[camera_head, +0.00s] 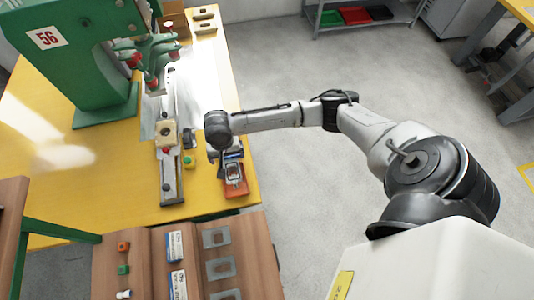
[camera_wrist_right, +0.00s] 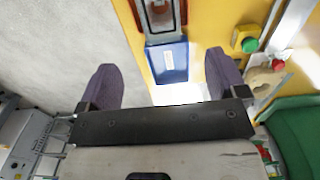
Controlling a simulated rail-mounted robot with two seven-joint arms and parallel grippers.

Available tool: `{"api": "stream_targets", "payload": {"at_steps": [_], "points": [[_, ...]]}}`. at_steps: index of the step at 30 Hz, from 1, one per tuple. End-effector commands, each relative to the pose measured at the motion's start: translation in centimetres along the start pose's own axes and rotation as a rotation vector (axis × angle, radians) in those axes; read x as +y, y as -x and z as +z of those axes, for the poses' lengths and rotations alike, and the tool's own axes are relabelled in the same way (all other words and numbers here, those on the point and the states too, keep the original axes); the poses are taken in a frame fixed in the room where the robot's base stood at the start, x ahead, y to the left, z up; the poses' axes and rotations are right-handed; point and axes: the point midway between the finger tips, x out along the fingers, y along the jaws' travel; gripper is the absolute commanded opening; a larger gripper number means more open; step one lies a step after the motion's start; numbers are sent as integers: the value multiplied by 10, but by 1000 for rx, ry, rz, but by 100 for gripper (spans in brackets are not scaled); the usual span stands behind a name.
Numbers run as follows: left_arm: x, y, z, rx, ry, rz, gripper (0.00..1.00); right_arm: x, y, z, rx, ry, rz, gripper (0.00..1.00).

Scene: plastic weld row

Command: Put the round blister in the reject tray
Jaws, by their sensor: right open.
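My right gripper (camera_head: 226,152) hangs over the right edge of the yellow table. In the right wrist view its two dark fingers (camera_wrist_right: 160,62) are spread wide with nothing held between them. An orange-red tray (camera_head: 237,190) lies near the table's front right corner and also shows at the top of the wrist view (camera_wrist_right: 183,14). A pale-rimmed clear piece (camera_head: 233,170) lies at the tray; I cannot tell whether it is the round blister. A blue object with a white label (camera_wrist_right: 168,62) lies beside the tray, between the fingertips in the wrist view. My left gripper is not in view.
A green press (camera_head: 80,60) marked 56 stands on the yellow table (camera_head: 50,170). A metal rail fixture (camera_head: 172,185) and a yellow box with a green button (camera_head: 189,162) are left of the tray. A brown rack (camera_head: 262,262) in front holds grey frames (camera_head: 217,237) and labelled boxes (camera_head: 175,246).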

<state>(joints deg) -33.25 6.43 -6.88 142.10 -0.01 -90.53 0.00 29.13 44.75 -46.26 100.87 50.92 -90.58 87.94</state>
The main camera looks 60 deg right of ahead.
Motion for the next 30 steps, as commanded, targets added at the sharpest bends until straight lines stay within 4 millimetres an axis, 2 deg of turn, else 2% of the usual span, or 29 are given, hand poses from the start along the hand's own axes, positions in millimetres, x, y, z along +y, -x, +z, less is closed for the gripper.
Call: {"api": "stream_targets", "payload": {"at_steps": [2,5,9,12,15,21,27,30], "points": [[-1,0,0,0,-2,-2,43,-2,-5,13,-8,45,-12,91],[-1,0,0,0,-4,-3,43,-7,-16,46,-19,177,-53,91],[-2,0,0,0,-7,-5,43,-10,-28,113,-14,449,-163,91],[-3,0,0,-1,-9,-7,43,-4,-27,154,27,622,-245,91],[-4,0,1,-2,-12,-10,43,12,-22,182,89,749,-295,91],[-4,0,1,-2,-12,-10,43,62,-10,207,216,899,-272,91],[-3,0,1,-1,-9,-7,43,108,0,213,281,973,-177,91],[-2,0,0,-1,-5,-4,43,120,2,214,293,993,-145,91]]}}
